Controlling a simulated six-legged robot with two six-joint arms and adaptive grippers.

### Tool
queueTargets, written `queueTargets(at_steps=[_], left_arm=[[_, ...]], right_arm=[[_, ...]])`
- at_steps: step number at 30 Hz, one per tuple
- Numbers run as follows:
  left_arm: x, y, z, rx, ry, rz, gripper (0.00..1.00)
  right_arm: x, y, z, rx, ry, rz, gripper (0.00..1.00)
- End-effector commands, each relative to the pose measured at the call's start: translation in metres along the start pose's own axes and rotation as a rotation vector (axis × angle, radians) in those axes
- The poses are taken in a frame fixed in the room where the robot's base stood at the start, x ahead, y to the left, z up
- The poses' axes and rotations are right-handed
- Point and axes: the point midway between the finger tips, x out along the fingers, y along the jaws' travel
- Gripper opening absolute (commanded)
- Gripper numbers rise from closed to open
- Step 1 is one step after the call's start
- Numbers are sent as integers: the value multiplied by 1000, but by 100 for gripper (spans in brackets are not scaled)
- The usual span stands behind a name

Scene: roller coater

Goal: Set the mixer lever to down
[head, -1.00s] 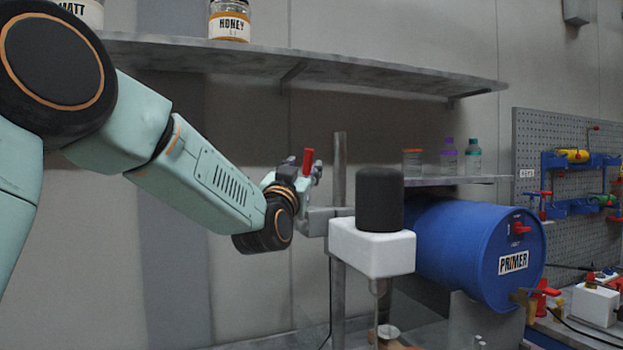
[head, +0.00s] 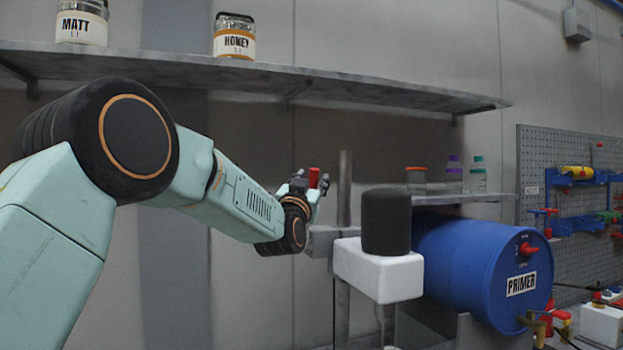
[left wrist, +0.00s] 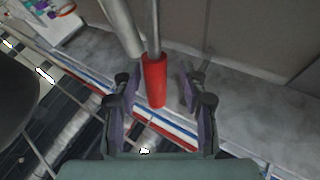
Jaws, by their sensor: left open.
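The mixer has a white body (head: 378,270) with a black cylinder (head: 386,222) on top, beside a grey upright post (head: 345,190). Its lever ends in a red grip (head: 313,177), which points upward in the head view. The red grip also shows in the left wrist view (left wrist: 154,80), on a thin metal rod. My left gripper (head: 306,186) is open, with its two fingers (left wrist: 160,98) on either side of the red grip and gaps on both sides. I cannot tell how deep the grip sits between the fingers. My right gripper is not in view.
A shelf (head: 250,76) with labelled jars runs above my left arm. A blue primer drum (head: 470,262) lies to the right of the mixer, under a small shelf (head: 470,198) with bottles. A pegboard (head: 560,150) with tools stands far right.

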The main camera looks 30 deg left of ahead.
Motion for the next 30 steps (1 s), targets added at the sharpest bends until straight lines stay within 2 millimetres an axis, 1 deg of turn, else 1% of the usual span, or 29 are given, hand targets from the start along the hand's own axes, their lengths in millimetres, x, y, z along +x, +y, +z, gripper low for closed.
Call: queueTargets(at_steps=[9,11,24,25,30], left_arm=[[4,0,2,0,-1,1,43],[4,0,2,0,-1,1,39],[4,-1,0,-1,1,-1,1],[4,-1,0,-1,2,-1,0],[4,-1,-1,0,5,-1,0]], right_arm=[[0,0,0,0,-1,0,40],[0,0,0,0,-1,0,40],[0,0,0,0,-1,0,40],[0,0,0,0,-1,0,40],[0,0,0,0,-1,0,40]])
